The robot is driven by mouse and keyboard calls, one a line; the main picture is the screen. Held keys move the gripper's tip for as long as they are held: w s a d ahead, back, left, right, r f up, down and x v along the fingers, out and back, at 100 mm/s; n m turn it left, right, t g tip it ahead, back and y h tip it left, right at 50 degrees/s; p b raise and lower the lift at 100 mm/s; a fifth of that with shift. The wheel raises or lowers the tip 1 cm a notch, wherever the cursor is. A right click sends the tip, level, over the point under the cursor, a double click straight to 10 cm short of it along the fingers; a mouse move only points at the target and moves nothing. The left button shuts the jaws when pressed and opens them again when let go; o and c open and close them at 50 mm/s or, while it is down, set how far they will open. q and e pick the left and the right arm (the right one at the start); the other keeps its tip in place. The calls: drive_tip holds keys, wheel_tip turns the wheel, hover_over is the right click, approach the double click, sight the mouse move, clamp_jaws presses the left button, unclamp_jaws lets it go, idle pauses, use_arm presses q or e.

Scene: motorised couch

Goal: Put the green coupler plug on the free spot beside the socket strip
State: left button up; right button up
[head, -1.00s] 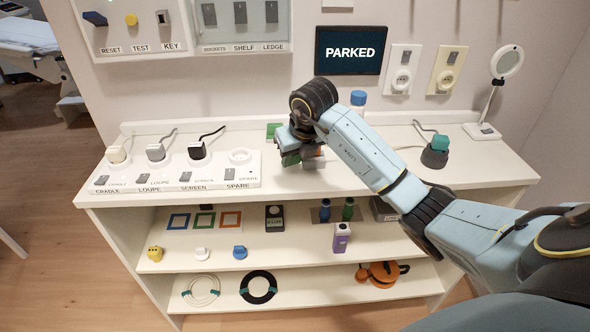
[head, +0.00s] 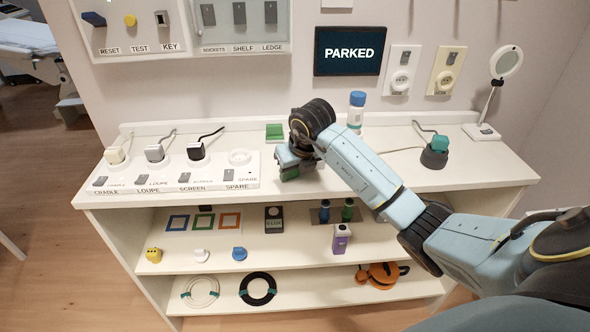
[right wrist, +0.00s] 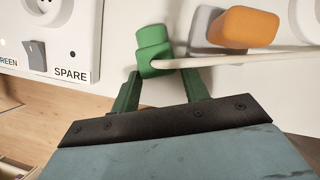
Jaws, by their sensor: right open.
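The green coupler plug (right wrist: 153,52) lies on the white counter in the right wrist view, at the tips of my right gripper's fingers; a pale cord runs off to the right from it. My right gripper (right wrist: 161,80) is open, with a dark green finger on each side of the plug's near end. I cannot tell whether they touch it. In the head view the right gripper (head: 287,170) is low over the counter, right of the white socket strip (head: 215,184), and the plug is not clearly distinguishable there. My left gripper is not in view.
An orange block (right wrist: 243,27) lies close right of the plug. A green block (head: 274,132) sits at the counter's back, with a blue-capped bottle (head: 356,108) to its right. Three plugs occupy the strip; its SPARE socket (head: 240,157) is empty.

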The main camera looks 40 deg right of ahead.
drive_tip(key=p+v, duration=0.1)
drive_tip(key=v, duration=1.1)
drive_tip(key=shift+r, duration=0.1)
